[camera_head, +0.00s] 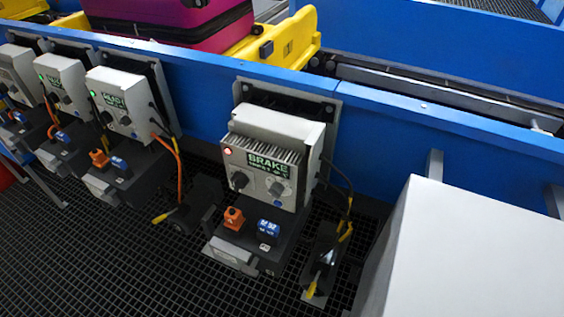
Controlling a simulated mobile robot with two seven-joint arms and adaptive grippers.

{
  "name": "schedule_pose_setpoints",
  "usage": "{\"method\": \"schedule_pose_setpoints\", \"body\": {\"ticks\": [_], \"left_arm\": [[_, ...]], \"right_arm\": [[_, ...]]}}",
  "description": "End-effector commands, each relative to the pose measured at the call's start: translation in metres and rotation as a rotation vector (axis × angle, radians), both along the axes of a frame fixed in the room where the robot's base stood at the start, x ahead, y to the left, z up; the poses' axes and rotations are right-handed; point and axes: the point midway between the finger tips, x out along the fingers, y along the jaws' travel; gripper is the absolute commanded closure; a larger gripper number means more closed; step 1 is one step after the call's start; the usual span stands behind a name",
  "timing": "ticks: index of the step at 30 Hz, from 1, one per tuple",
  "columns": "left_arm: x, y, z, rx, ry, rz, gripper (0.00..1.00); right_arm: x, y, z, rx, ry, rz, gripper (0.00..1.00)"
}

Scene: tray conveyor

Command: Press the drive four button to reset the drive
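The nearest drive unit (268,155) is a light grey finned box on the blue conveyor side, right of the picture's middle. Similar drive units (119,101) further left show green lights. I cannot read a number four on any unit. Neither of my grippers shows.
A yellow tray (281,38) carries a magenta suitcase (195,20) on the conveyor behind the blue side wall (400,130). A large white box-like surface (470,255) fills the lower right. Black grating floor (110,260) lies open at lower left. Cables hang beside the units.

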Motion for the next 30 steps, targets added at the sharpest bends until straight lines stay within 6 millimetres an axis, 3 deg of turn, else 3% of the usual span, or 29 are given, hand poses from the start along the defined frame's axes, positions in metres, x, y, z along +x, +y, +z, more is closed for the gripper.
{"method": "schedule_pose_setpoints", "body": {"ticks": [8, 9, 13, 14, 30], "left_arm": [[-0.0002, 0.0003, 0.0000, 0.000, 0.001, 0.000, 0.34], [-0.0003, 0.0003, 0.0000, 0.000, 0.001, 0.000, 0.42], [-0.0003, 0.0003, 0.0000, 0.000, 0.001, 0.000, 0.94], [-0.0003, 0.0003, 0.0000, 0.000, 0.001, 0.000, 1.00], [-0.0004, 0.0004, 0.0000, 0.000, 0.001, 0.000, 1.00]], "right_arm": [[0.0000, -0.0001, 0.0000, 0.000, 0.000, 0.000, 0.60], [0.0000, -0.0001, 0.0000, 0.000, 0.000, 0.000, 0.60], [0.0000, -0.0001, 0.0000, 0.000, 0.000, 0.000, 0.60], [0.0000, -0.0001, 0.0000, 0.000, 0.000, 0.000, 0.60], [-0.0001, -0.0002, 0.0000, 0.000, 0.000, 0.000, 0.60]]}}
